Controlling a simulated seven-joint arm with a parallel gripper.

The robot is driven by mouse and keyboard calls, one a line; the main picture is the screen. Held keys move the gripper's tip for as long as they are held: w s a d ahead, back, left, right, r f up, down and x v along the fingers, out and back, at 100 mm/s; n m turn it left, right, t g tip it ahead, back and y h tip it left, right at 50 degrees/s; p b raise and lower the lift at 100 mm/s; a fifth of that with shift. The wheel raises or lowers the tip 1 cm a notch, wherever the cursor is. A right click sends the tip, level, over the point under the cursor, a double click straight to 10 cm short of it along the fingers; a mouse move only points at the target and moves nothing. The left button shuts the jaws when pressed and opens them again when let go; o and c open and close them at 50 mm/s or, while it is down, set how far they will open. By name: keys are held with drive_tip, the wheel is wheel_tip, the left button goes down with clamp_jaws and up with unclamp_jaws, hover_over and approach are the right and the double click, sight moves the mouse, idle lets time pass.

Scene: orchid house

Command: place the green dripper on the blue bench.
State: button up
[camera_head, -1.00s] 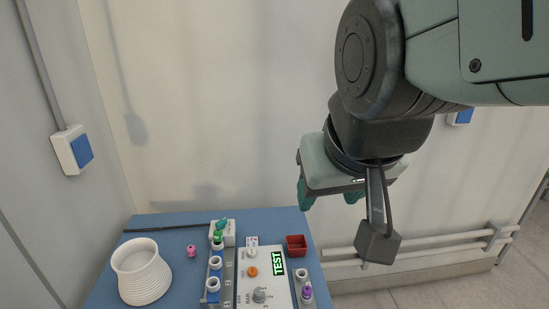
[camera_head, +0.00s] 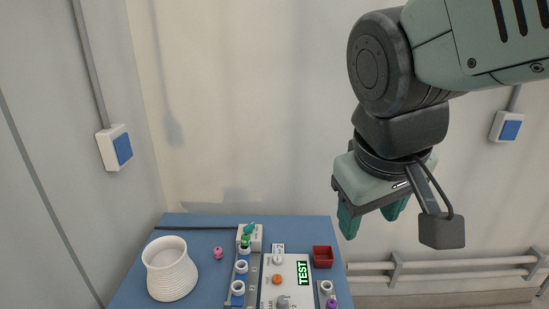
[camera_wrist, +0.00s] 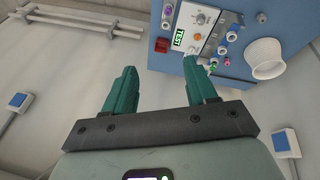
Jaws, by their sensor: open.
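The blue bench (camera_head: 200,238) stands at the lower middle of the head view and the upper right of the wrist view (camera_wrist: 225,82). A small green piece (camera_head: 245,241), which looks like the green dripper, is at the back end of a grey rack on the bench. A teal piece (camera_head: 249,228) sits just behind it on a white box; the two are hard to tell apart. A green spot shows in the wrist view (camera_wrist: 213,67), partly near a finger. My gripper (camera_head: 371,218) is open and empty, raised to the right of the bench, apart from everything.
A white ribbed pot (camera_head: 170,275) stands at the bench's left. A pink piece (camera_head: 218,253) lies near it. Blue-and-white ringed pieces (camera_head: 238,288), a white panel marked TEST (camera_head: 290,283) and a red box (camera_head: 322,257) crowd the middle and right. Bare bench shows at the back left.

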drive_tip(key=w+a+f+n+g+h, duration=0.1)
drive_tip(key=w+a+f+n+h, duration=0.2)
drive_tip(key=w+f+n, duration=0.4)
drive_tip(key=n+t+h, duration=0.2)
drive_tip(key=n+t, duration=0.7)
drive_tip(key=n, duration=1.1)
approach(243, 239)
drive_tip(key=x, duration=0.6)
drive_tip(key=shift+s+f, duration=0.15)
drive_tip(key=shift+y, duration=0.3)
drive_tip(key=shift+r+x, duration=0.2)
drive_tip(key=shift+x, duration=2.45)
drive_tip(key=shift+d, duration=0.1)
clamp_jaws()
